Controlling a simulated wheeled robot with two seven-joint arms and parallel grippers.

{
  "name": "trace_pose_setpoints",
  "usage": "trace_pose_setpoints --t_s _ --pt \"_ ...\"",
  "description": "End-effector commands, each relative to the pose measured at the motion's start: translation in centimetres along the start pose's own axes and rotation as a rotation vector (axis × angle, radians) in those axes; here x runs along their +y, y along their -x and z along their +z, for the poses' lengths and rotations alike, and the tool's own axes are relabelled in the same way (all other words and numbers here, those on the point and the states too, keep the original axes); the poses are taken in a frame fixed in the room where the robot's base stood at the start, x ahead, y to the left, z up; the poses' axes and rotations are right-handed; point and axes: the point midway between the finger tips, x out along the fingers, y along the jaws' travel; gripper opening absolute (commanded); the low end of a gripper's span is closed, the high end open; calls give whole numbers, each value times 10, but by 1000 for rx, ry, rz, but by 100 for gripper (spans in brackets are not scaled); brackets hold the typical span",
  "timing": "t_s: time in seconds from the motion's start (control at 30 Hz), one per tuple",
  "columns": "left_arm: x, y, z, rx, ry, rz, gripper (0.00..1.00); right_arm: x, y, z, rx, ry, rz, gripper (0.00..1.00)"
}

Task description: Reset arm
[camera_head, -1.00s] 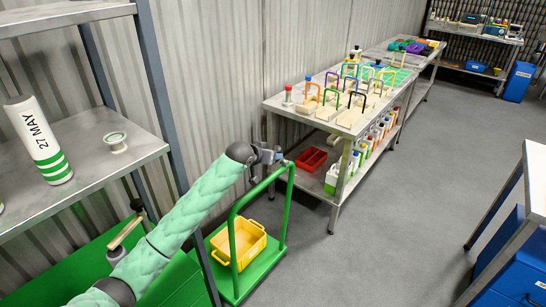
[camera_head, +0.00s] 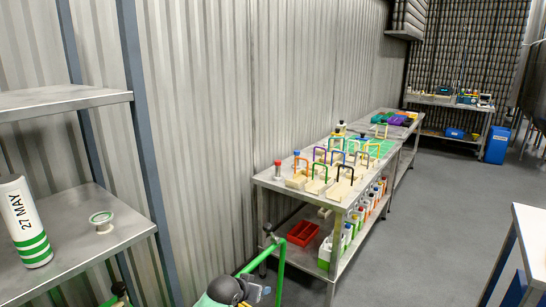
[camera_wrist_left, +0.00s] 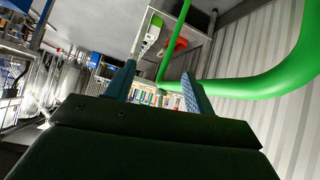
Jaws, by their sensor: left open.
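My left gripper (camera_wrist_left: 160,88) is open and empty in the left wrist view, its two blue fingers apart. In the head view only part of my left wrist and gripper (camera_head: 258,292) shows at the bottom edge. It is beside the green handle (camera_head: 281,268) of a cart; I cannot tell if they touch. The green handle also curves across the upper right of the left wrist view (camera_wrist_left: 250,90). My right arm is not in view.
A metal shelf (camera_head: 70,260) at left holds a white-and-green can (camera_head: 25,222) and a small spool-like piece (camera_head: 102,222). A metal table (camera_head: 335,197) with wooden, coloured-handled carriers stands ahead, a red bin (camera_head: 303,233) on its lower shelf.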

Motion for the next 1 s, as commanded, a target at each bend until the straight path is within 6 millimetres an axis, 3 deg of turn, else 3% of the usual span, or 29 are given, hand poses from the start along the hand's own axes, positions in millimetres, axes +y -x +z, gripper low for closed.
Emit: trace_pose_setpoints --t_s 0.1,0.57,1.0 --pt "8 16 42 -41 13 -9 54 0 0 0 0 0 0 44" --pt "22 98 181 -210 60 -83 54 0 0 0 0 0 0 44" --pt "26 208 297 -403 111 -184 54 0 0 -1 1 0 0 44"
